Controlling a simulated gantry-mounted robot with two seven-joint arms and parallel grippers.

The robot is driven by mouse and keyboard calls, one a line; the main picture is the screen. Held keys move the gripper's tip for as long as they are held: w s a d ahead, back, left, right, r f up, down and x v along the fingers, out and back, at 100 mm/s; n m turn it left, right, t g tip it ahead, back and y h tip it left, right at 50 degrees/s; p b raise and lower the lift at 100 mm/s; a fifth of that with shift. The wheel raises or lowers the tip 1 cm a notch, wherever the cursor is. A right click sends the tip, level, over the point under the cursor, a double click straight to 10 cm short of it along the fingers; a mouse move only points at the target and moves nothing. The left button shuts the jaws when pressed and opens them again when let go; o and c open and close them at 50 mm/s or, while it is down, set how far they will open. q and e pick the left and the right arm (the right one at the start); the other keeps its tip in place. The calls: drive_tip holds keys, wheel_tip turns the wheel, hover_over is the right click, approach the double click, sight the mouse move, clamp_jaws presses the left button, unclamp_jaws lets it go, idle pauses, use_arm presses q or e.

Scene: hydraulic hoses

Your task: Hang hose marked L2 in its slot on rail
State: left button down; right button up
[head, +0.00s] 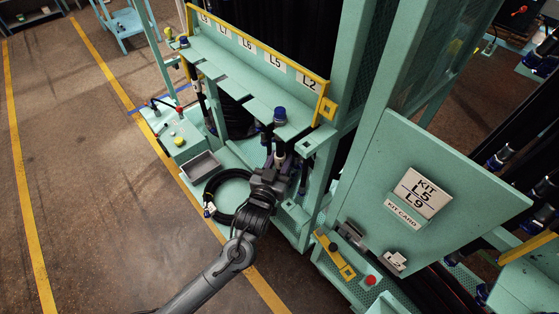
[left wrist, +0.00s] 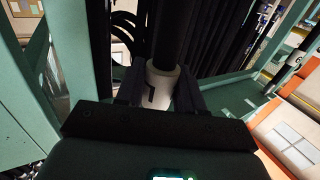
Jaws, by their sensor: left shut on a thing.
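The rail (head: 240,84) is a green shelf with a yellow-edged label strip and slots along its front. The L2 label (head: 309,83) is at its right end. A blue-capped hose end (head: 280,115) stands upright at the front of the rail below this label; whether it is seated in the slot is unclear. My left gripper (head: 279,167) is below the rail, shut on the hose under that cap. In the left wrist view, a white collar (left wrist: 160,84) with a dark mark sits between the fingers, below a dark hose; the mark is unreadable. My right gripper is out of view.
A coiled black hose (head: 210,190) lies on the green bench beside a grey tray (head: 201,167). Another blue-capped end (head: 184,42) stands at the rail's left end. A green panel with a kit card (head: 424,192) is on the right. The floor at left is clear.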

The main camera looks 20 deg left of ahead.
use_arm(q)
drive_tip(key=c, duration=0.6)
unclamp_jaws()
drive_tip(key=shift+s, duration=0.1)
drive_tip(key=shift+s+d, duration=0.1)
drive_tip(key=shift+s, duration=5.2)
